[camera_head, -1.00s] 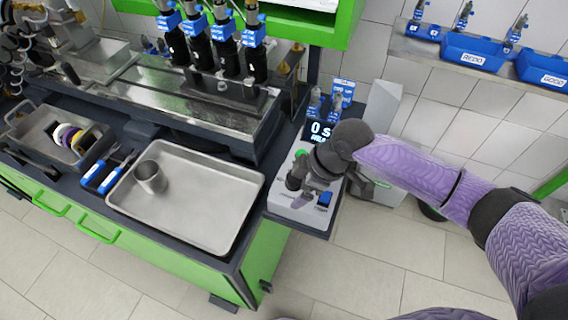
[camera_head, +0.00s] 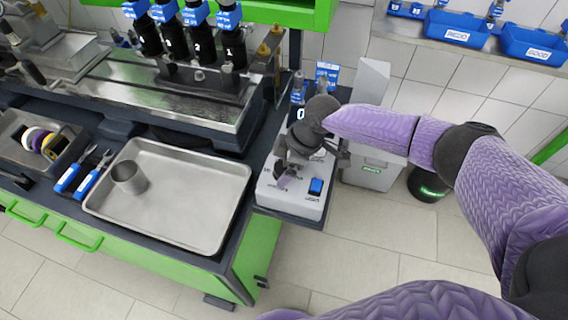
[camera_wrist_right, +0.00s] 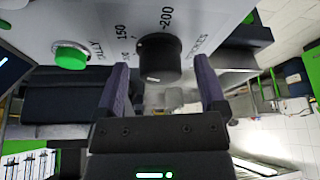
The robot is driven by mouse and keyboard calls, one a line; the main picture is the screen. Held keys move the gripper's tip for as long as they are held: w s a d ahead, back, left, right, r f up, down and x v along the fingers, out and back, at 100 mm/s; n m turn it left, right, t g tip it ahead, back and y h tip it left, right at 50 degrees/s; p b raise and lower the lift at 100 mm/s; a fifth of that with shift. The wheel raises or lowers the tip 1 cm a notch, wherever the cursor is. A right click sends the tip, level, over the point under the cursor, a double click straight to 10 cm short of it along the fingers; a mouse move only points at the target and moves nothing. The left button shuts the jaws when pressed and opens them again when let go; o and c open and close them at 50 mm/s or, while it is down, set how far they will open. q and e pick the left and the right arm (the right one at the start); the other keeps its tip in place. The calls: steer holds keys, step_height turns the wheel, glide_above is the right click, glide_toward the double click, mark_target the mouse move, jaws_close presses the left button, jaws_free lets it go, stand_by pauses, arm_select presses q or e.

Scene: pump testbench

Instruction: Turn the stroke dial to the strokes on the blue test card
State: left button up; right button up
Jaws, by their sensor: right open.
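The stroke dial (camera_wrist_right: 158,58) is a black knob on the light panel of the pump control box (camera_head: 300,204). In the right wrist view the marks 150 and 200 and the word STROKES show beside it. My right gripper (camera_wrist_right: 163,92) is open, one finger on each side of the line to the dial, with the dial just past the fingertips. No grip shows. In the head view the right gripper (camera_head: 286,174) hangs over the box and hides the dial. A blue card (camera_head: 327,74) stands behind the box; its writing is too small to read. My left gripper is out of view.
A green button (camera_wrist_right: 70,55) sits beside the dial, and a blue switch (camera_head: 316,187) is on the box's front right. The display (camera_head: 301,114) shows a 0, partly hidden by my arm. A metal tray (camera_head: 205,231) with a cup (camera_head: 129,178) lies to the left.

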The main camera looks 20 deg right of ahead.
jaws_close()
steer(key=shift+r+m+p, duration=0.25)
steer(key=shift+m+p, duration=0.25)
steer(key=shift+p, duration=0.35)
steer(key=m+t+p, duration=0.1)
steer(key=m+p, duration=0.2)
steer(key=m+t+h+p, duration=0.1)
steer(key=m+p, duration=0.2)
steer(key=p, duration=0.1)
steer(key=shift+s+a+h, duration=0.15)
steer(key=shift+h, duration=0.15)
steer(key=m+h+p, duration=0.1)
steer(key=m+p, duration=0.1)
steer(key=m, duration=0.1)
steer(key=shift+t, duration=0.4)
steer(key=shift+f+m+p, duration=0.1)
steer(key=shift+m+p, duration=0.45)
steer(key=shift+m, duration=0.15)
steer(key=shift+h, duration=0.3)
steer(key=shift+m, duration=0.4)
